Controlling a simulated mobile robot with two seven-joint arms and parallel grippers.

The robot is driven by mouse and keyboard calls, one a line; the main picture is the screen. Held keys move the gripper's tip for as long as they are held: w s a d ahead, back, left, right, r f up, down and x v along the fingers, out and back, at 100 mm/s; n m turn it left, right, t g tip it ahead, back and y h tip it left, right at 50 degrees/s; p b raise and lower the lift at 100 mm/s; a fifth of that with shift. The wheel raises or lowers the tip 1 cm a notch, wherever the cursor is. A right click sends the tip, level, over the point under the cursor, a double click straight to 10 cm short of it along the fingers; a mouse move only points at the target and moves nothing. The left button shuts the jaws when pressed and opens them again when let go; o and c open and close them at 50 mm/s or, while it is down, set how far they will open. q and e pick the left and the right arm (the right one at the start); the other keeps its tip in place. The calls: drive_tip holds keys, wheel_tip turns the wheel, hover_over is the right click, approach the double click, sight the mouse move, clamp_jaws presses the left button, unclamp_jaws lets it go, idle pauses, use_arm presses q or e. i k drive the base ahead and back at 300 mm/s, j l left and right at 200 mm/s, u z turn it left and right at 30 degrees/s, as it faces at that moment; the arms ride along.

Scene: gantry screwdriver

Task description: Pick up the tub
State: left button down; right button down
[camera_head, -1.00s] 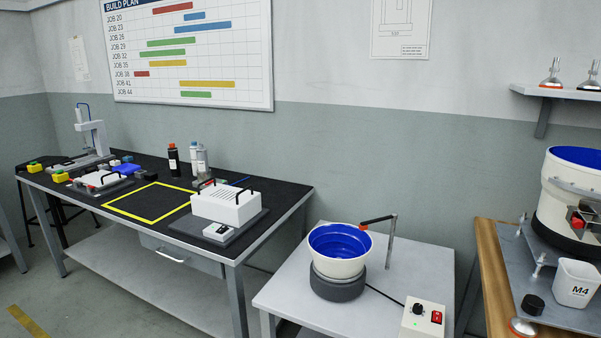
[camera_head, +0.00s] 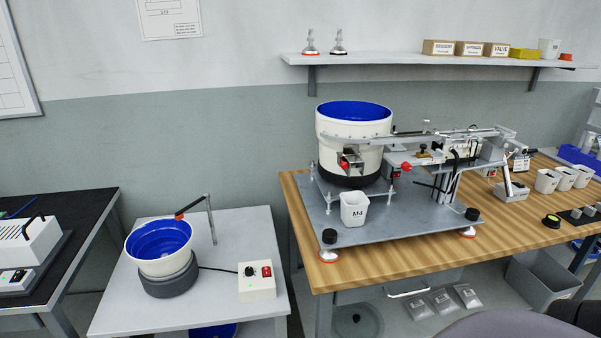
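A small white tub (camera_head: 354,209) marked "M4" stands upright on the grey metal plate (camera_head: 400,222) on the wooden bench, in front of the large white bowl feeder (camera_head: 352,126) with a blue inside. Other small white tubs (camera_head: 547,181) stand in a group at the right of the bench. Another white tub (camera_head: 549,48) is on the wall shelf. Neither of my grippers is in view.
A smaller blue-lined bowl feeder (camera_head: 161,246) and a control box (camera_head: 257,281) sit on a grey table at left. The wood (camera_head: 390,262) in front of the plate is mostly clear. A grey bin (camera_head: 541,283) is below.

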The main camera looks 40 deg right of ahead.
sight(353, 210)
drive_tip(key=z, duration=1.65)
drive_tip(key=i+l, duration=0.1)
drive_tip(key=l, duration=0.25)
drive_tip(key=i+l, duration=0.1)
drive_tip(key=l, duration=0.3)
drive_tip(key=i+l+u, duration=0.1)
drive_tip(key=l, duration=0.25)
